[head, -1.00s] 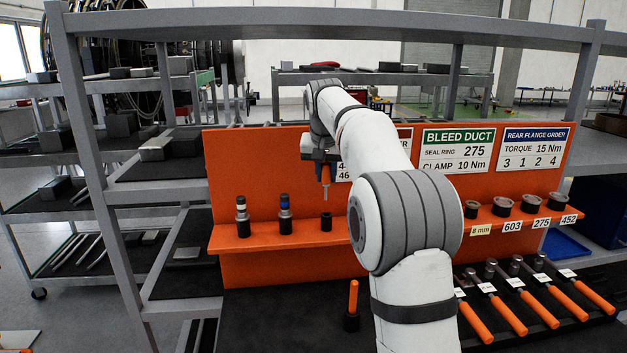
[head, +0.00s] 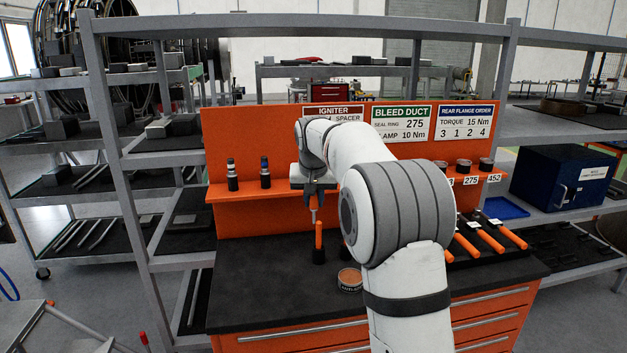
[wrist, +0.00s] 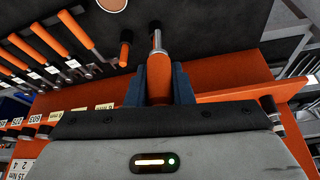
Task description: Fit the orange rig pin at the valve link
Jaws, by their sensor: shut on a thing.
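My gripper (head: 314,202) is shut on an orange pin with a metal shaft, which I take to be the orange rig pin (wrist: 157,62). In the wrist view its orange body sits between the two blue-grey fingers and its metal end sticks out beyond them. In the head view the rig pin's shaft (head: 313,215) points down, above the bench and in front of the orange board. A second, slimmer orange handle (head: 319,235) stands upright in a black cup just below, apparently close to the shaft's tip. I cannot make out the valve link in any view.
Two dark bottles (head: 232,176) stand on the orange shelf. Orange-handled tools (head: 490,240) lie at right, partly behind my arm. Grey racks (head: 130,200) stand at left.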

